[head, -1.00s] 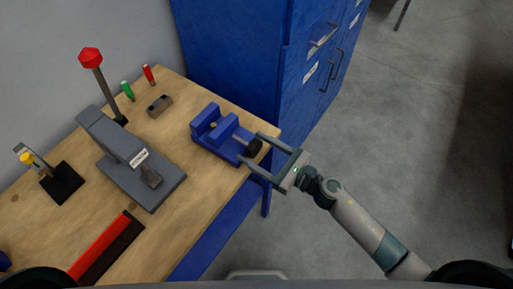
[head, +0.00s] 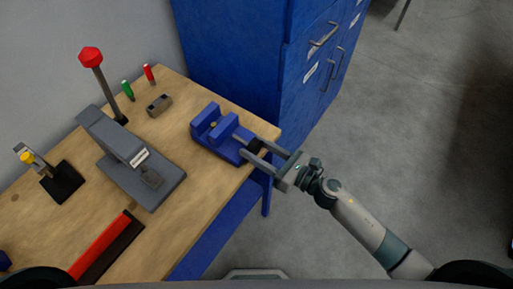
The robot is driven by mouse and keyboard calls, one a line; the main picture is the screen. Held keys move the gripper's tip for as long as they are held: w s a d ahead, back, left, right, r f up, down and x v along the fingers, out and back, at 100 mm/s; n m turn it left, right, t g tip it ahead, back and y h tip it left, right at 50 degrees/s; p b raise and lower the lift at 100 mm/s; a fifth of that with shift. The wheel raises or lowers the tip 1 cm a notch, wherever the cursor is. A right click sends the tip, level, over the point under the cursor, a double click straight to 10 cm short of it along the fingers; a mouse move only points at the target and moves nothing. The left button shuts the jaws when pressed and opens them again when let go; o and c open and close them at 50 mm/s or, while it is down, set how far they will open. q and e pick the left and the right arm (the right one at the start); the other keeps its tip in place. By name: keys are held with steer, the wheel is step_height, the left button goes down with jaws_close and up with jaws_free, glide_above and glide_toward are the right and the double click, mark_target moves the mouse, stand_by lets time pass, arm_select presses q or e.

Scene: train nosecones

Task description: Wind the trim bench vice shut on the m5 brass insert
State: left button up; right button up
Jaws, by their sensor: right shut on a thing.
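The blue bench vice (head: 207,119) sits near the right end of the wooden bench. A small brass piece, which looks like the m5 brass insert (head: 213,125), shows between its jaws; I cannot tell whether both jaws touch it. The vice's black knob (head: 254,146) is at its right end. My right gripper (head: 255,149) comes in from the right and is shut on the knob, its fingers on either side. My left gripper is not in view.
A grey press (head: 135,160) with a red-topped lever stands left of the vice on the bench (head: 215,185). A small grey block (head: 159,105) and green and red items stand behind. A blue cabinet (head: 235,60) rises beyond the vice. Floor at right is clear.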

steer(key=m, duration=0.3)
steer(key=shift+m, duration=0.3)
steer(key=shift+s+f, duration=0.15)
